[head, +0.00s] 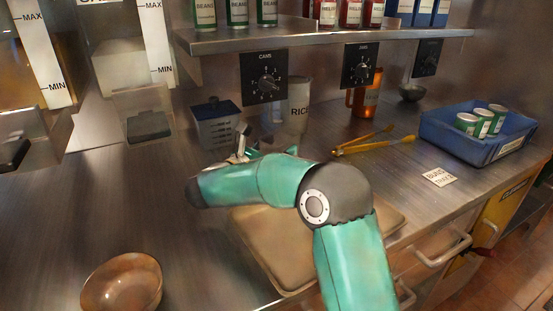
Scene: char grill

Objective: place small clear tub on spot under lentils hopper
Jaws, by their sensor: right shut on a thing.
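Two hoppers with MAX and MIN scales stand at the left: one with amber contents (15,70) and one with pale contents (118,62). No lentils label is readable. Dark outlet flaps show below them. My left gripper is out of view.
A brown bowl (122,284) stands at the front left; a tan tray (262,262) lies under my right arm. A RICE container (298,100), an orange jug (366,98), yellow tongs (376,142) and a blue crate (442,135) with cans are farther right. A shelf (320,36) overhangs the back.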

